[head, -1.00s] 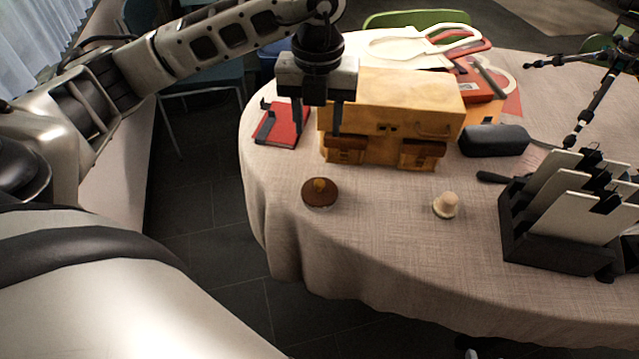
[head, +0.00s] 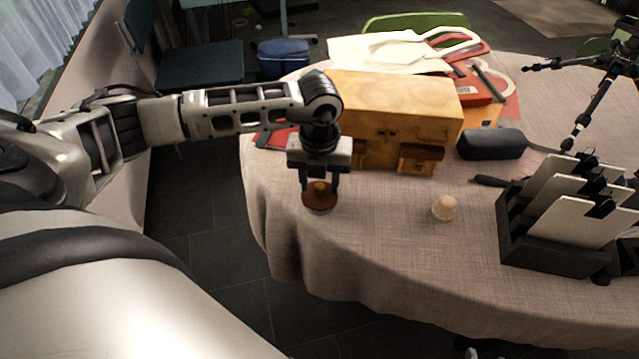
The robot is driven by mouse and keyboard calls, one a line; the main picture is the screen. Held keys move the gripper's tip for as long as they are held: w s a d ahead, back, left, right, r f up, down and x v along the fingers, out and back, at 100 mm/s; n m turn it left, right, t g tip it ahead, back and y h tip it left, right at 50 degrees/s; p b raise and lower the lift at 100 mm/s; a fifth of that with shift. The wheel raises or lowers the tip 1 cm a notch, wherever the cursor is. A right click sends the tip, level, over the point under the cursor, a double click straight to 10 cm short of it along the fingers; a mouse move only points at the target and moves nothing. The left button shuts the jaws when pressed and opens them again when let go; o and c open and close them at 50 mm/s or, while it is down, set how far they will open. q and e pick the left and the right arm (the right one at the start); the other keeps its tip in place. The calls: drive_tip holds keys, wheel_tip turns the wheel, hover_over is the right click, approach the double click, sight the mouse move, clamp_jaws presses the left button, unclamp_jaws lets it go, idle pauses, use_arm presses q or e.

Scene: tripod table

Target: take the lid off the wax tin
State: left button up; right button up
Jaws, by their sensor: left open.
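The wax tin (head: 319,206) is a small, low round thing near the left front edge of the table. Its brown lid (head: 320,198) has a small knob on top, and the lid sits on the tin. My left gripper (head: 320,190) points down right over the tin, with one finger on each side of the knob. Its jaws are open, and I cannot tell whether a finger touches the lid. The gripper hides part of the lid's far side. My right gripper does not show.
A wooden chest (head: 400,105) with small drawers stands just behind the gripper. A cream knob-shaped piece (head: 443,207) lies to the right of the tin. A black rack with pale panels (head: 560,213), a dark case (head: 492,143) and a tripod (head: 590,105) stand further right. The tablecloth (head: 400,255) in front is clear.

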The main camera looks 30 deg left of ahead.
use_arm(q)
drive_tip(key=shift+f, duration=0.1)
drive_tip(key=shift+c, duration=0.2)
clamp_jaws()
